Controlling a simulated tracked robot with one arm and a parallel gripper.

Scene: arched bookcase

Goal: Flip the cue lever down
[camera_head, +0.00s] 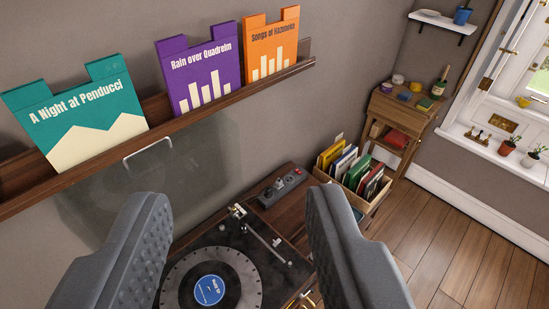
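My gripper (238,200) is open and empty, its two grey padded fingers wide apart at the bottom of the view. Between and beyond the fingers is a turntable (190,245) with a black record bearing a blue label (209,290). A silvery tonearm (263,239) lies to the right of the platter, running from a metal pivot (237,210) at the back. The cue lever is too small to pick out among the metal parts near the tonearm.
A clear lid (185,175) with a white handle (147,148) stands raised behind the turntable. Above it, a wall ledge (215,108) holds three record sleeves. A small control box (283,187) lies behind the tonearm. A record crate (350,195) and wooden stand (405,108) are right.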

